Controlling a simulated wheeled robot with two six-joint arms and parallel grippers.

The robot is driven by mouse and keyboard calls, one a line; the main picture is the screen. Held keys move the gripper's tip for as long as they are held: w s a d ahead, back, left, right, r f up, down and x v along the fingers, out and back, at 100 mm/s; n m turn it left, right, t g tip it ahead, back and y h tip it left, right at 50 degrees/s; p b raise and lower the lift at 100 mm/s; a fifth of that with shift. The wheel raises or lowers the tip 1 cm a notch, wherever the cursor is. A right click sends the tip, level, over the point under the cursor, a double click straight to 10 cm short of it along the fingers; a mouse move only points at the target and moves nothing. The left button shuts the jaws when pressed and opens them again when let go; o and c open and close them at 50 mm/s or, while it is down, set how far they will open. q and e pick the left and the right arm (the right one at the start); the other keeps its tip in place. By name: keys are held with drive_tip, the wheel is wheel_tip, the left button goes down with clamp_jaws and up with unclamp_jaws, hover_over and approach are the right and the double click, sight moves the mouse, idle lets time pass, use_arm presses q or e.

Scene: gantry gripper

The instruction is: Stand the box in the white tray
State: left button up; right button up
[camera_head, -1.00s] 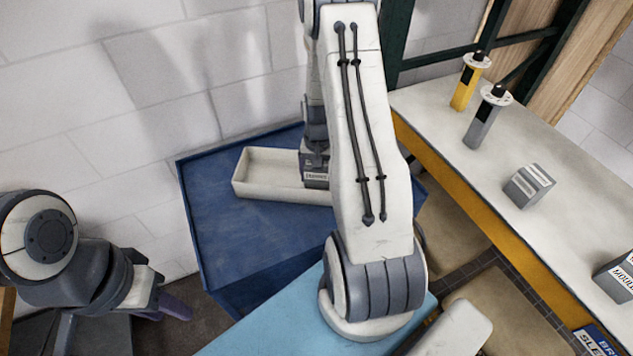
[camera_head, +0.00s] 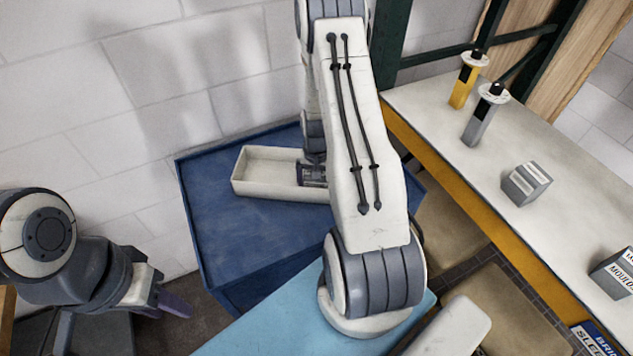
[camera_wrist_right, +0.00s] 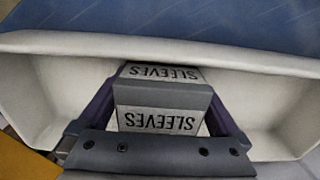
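The grey box (camera_wrist_right: 162,95) with white SLEEVES labels is between the purple fingers of my right gripper (camera_wrist_right: 160,105) in the right wrist view. Both fingers appear to press its sides. The white tray (camera_head: 262,191) lies on a blue surface in the head view, and its pale walls (camera_wrist_right: 50,90) surround the box in the wrist view. In the head view my right gripper (camera_head: 312,174) is down at the tray's right part; my arm hides that end. Whether the box touches the tray floor cannot be told. My left gripper (camera_head: 172,302) is at lower left, away from the tray, its opening unclear.
The blue surface (camera_head: 225,235) has free room in front of the tray. A pale bench (camera_head: 565,180) on the right holds a yellow-and-black object (camera_head: 463,88), a grey one (camera_head: 480,122), a small grey box (camera_head: 526,186) and another box (camera_head: 612,275). A wall stands behind.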

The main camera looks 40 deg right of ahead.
drive_tip(key=shift+r, duration=0.5)
wheel_tip(320, 180, up, 11)
drive_tip(key=shift+r+b, duration=0.2)
drive_tip(key=shift+b, duration=0.6)
drive_tip(key=s+a+r+n, duration=0.1)
drive_tip(key=a+r+n, duration=0.25)
drive_tip(key=a, duration=0.65)
drive_tip(key=s+a+r+n, duration=0.1)
drive_tip(key=a+r+n, duration=0.25)
drive_tip(key=a, duration=0.55)
drive_tip(key=s+a+r+n, duration=0.2)
drive_tip(key=s+a+n, duration=0.2)
drive_tip(key=s+a, duration=0.2)
drive_tip(key=s+a+r+n+y, duration=0.1)
drive_tip(key=s+a+r+n, duration=0.2)
drive_tip(key=s, duration=0.8)
drive_tip(key=a+n, duration=0.2)
drive_tip(key=a, duration=0.2)
drive_tip(key=shift+s+a+r+n, duration=0.2)
drive_tip(key=shift+a+r+n, duration=0.05)
drive_tip(key=shift+r+n, duration=0.1)
